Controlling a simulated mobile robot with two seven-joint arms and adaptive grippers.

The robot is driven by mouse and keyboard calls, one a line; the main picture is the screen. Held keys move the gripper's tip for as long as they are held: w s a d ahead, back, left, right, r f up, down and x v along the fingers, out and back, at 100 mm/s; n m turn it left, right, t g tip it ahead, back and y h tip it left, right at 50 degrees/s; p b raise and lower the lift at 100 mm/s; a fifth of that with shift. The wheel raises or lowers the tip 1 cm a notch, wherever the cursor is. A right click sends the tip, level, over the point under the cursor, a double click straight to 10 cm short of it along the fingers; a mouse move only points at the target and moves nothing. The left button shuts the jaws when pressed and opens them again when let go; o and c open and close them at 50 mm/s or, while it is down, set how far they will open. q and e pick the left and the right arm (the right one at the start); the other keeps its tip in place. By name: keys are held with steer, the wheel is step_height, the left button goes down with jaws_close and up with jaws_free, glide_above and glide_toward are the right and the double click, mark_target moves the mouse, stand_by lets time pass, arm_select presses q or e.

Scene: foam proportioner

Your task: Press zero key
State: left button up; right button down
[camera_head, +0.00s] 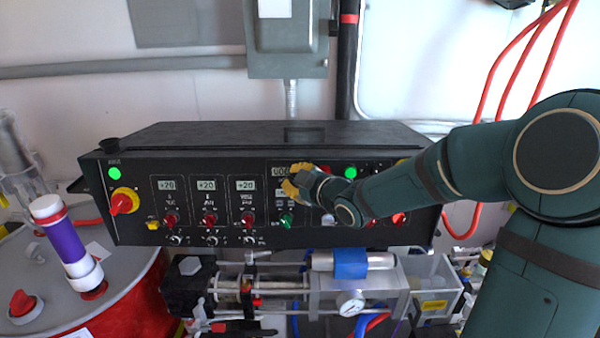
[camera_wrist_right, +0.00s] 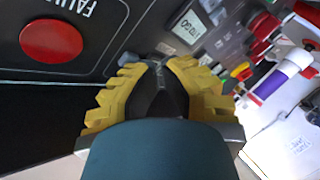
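The black control panel (camera_head: 130,165) fills the middle of the head view. My right gripper (camera_head: 293,182) is in front of its middle section, beside a small display (camera_head: 280,170) and above a green knob (camera_head: 286,220). In the right wrist view my right gripper (camera_wrist_right: 158,66) has its yellow fingers drawn together at the panel face, with nothing visible between them. A grey rounded button (camera_wrist_right: 128,58) is just left of the fingertips, partly hidden by a finger. No key can be read as zero; contact cannot be told. My left gripper is not in view.
A large red button (camera_wrist_right: 51,40) under a fault label is left of the gripper in the wrist view. Red knobs (camera_head: 170,219) and displays line the panel's left half. A red drum (camera_head: 120,310) with a purple-white cylinder (camera_head: 65,240) stands left.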

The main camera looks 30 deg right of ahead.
steer(key=shift+s+a+r, duration=0.1)
steer(key=shift+s+a, duration=0.2)
steer(key=shift+s, duration=0.2)
steer(key=s+a, duration=0.1)
steer(key=s+b, duration=0.1)
steer(key=s+a+r, duration=0.1)
steer(key=s, duration=0.1)
steer(key=shift+s+a+b, duration=0.1)
steer(key=shift+a+b, duration=0.2)
steer(key=shift+b, duration=0.05)
stand_by(0.8)
